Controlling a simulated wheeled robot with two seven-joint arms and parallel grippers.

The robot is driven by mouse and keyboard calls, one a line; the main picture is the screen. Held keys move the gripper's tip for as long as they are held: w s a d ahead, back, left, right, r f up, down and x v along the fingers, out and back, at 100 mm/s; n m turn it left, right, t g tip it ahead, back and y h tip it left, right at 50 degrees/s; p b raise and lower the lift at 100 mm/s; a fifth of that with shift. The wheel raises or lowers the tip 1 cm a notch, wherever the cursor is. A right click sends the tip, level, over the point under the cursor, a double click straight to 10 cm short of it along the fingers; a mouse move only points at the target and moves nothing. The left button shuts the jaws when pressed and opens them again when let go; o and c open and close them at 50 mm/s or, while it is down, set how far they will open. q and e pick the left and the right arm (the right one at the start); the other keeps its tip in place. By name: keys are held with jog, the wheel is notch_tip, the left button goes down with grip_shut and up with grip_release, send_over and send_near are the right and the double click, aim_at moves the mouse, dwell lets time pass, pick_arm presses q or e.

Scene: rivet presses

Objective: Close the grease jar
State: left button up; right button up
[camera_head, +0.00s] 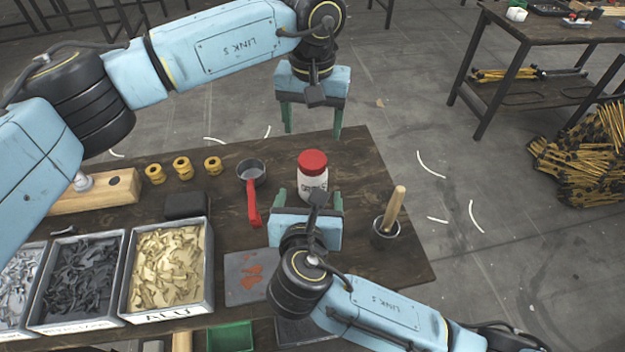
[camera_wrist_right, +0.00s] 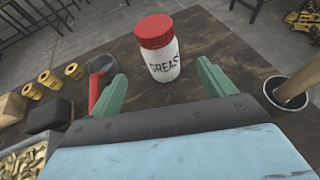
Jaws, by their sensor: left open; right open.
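The grease jar (camera_head: 313,184) is a white jar with dark lettering, upright on the dark wooden table. Its red lid (camera_head: 313,161) sits on top of it; I cannot tell how tightly. In the right wrist view the jar (camera_wrist_right: 163,66) and lid (camera_wrist_right: 154,30) stand just beyond the fingertips. My right gripper (camera_head: 308,196) is open and empty, on the near side of the jar, its fingers pointing toward it. My left gripper (camera_head: 311,128) is open and empty, above the far edge of the table behind the jar, fingers pointing down.
A pot with a red handle (camera_head: 253,207) stands left of the jar. A cup (camera_head: 383,234) with a wooden-handled tool stands to the right. Several yellow rings (camera_head: 182,168), a dark block (camera_head: 186,205) and bins of metal parts (camera_head: 126,270) lie left. A stained grey plate (camera_head: 239,290) lies in front.

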aim_at(312, 182)
jog(key=x, duration=1)
jog(key=shift+f, duration=0.1)
jog(key=shift+c, duration=0.3)
